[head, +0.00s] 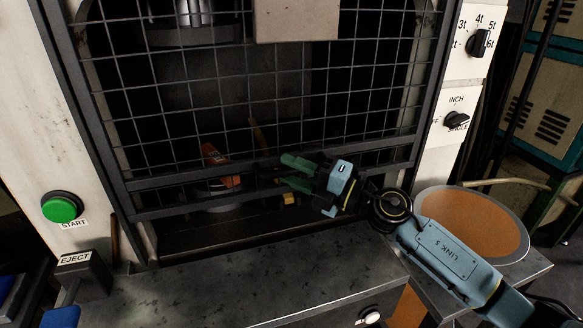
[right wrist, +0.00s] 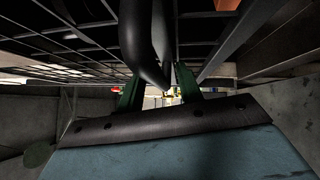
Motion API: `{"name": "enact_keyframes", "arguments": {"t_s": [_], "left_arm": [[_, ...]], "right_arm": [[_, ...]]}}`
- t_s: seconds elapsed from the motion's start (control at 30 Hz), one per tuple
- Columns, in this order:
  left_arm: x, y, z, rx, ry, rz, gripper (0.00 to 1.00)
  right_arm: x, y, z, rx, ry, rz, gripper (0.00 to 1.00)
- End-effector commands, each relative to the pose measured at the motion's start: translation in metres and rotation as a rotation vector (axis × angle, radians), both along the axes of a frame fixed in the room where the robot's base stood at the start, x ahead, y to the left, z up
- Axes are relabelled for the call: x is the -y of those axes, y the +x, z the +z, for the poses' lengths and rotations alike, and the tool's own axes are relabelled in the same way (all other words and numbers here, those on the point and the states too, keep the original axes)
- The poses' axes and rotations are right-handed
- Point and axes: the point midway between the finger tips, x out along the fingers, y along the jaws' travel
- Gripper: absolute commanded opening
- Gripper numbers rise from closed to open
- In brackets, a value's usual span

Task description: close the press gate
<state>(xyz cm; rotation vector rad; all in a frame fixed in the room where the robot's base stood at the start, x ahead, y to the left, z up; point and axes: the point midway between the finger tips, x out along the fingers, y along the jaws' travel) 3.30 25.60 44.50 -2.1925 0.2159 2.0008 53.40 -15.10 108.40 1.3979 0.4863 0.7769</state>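The press gate (head: 262,107) is a dark wire-mesh panel across the press opening, seen in the head view. Its lower rail (head: 165,211) hangs above the front sill, with a dark gap under it. My right gripper (head: 290,172) is at the gate's lower right part, its green fingers spread apart and pointing left. In the right wrist view a dark curved bar (right wrist: 147,45), which looks like a gate handle, comes down between the fingers (right wrist: 158,92). I see space beside the bar and cannot tell whether a finger touches it. My left gripper is not in view.
Behind the mesh lies an orange part (head: 222,166). A grey bench top (head: 250,280) runs in front. A green START button (head: 61,207) and EJECT box (head: 84,277) are left; knobs (head: 478,42) sit right.

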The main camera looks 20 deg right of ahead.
Motion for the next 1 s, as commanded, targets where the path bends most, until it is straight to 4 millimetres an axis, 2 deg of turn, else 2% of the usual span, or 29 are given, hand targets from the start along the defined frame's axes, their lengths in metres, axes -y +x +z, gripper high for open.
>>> {"name": "enact_keyframes", "arguments": {"t_s": [0.37, 0.6, 0.67, 0.9, 1.0], "left_arm": [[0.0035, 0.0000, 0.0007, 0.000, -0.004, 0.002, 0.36], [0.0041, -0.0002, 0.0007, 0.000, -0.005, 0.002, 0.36], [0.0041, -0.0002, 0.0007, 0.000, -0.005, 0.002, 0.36], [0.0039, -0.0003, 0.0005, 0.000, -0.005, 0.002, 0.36], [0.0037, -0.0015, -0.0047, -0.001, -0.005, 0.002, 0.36]], "right_arm": [[-0.0046, 0.0043, 0.0006, 0.000, -0.001, 0.000, 0.36], [-0.0045, 0.0041, 0.0004, 0.000, -0.001, 0.000, 0.06], [-0.0045, 0.0040, 0.0004, 0.000, -0.001, 0.000, 0.00], [-0.0046, 0.0041, 0.0000, 0.000, -0.002, 0.001, 0.00], [-0.0089, 0.0053, -0.0061, -0.001, 0.000, 0.008, 0.00]]}}
